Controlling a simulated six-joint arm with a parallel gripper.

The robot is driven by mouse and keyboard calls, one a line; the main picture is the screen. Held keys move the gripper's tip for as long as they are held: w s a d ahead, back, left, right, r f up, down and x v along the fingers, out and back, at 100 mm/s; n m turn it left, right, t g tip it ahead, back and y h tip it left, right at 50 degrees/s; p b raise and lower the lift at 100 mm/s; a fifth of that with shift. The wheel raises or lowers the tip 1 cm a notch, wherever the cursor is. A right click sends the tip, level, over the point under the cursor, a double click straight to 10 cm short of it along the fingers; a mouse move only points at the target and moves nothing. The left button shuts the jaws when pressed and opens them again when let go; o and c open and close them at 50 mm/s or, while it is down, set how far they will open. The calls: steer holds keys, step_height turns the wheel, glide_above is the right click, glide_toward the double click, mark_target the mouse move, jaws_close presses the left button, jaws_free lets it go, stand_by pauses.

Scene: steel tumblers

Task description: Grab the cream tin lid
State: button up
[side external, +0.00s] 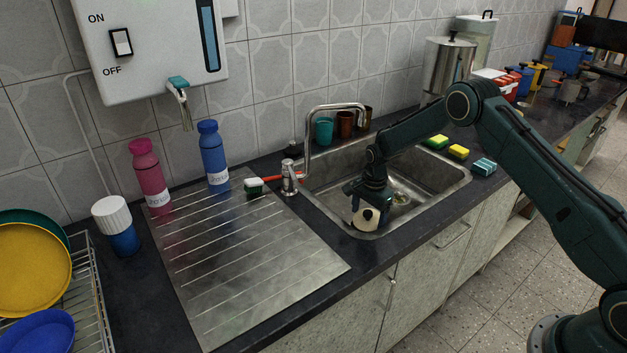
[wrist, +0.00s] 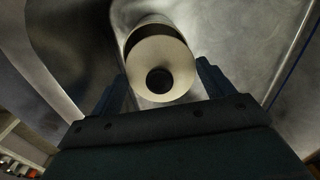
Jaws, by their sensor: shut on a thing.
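The cream tin lid (side external: 361,219) is a round cream disc with a dark knob at its centre, low at the near left part of the sink. It also shows in the wrist view (wrist: 178,57), face towards the camera, with the dark knob in the middle. My gripper (side external: 367,205) reaches down into the sink and is shut on the lid, one finger on each side of it. In the wrist view the two fingers (wrist: 160,85) flank the lid. Whether the lid touches the sink wall or floor is hard to tell.
The steel sink (side external: 440,170) has raised walls around my gripper, and a tap (side external: 335,107) arches over its left side. Sponges (side external: 458,151) lie on the far right rim, and cups (side external: 324,130) stand behind. The ridged drainboard (side external: 240,260) is mostly clear.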

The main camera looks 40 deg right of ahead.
mark_target(368, 212)
step_height(368, 212, up, 19)
stand_by(0.6)
steer(key=shift+a+r, duration=0.1)
stand_by(0.4)
